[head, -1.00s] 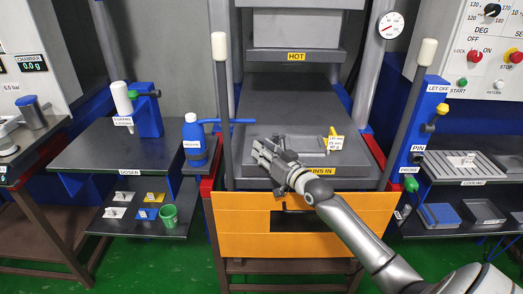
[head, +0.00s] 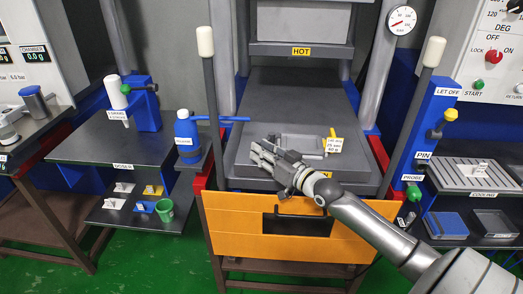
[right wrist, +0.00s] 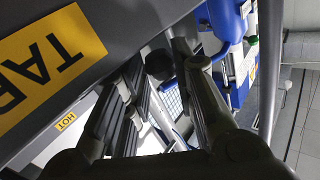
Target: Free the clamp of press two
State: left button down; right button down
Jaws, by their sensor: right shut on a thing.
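Press two (head: 262,95) stands in the middle of the head view, with a HOT label (head: 301,51) on its upper part. My right gripper (head: 265,155) is over the front of its grey lower plate, beside a shallow grey mould (head: 300,143). The right wrist view shows its two fingers (right wrist: 158,95) shut on a dark grey part. The fingers hide much of that part, and I cannot tell whether it is the clamp. My left gripper is not in view.
A blue bottle (head: 188,136) stands left of the press. Upright posts with pale knobs (head: 205,41) flank it. An orange front panel (head: 235,222) with a dark handle (head: 300,213) lies below. A cooling rack (head: 475,175) is to the right.

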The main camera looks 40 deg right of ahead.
jog(key=shift+d+r, duration=0.2)
jog(key=shift+d, duration=0.25)
jog(key=c, duration=1.7)
grip_release()
jog(key=o, duration=0.8)
jog(key=shift+d+f, duration=0.15)
jog(key=shift+d, duration=0.05)
jog(key=shift+a, duration=0.1)
jog(key=shift+a, duration=0.15)
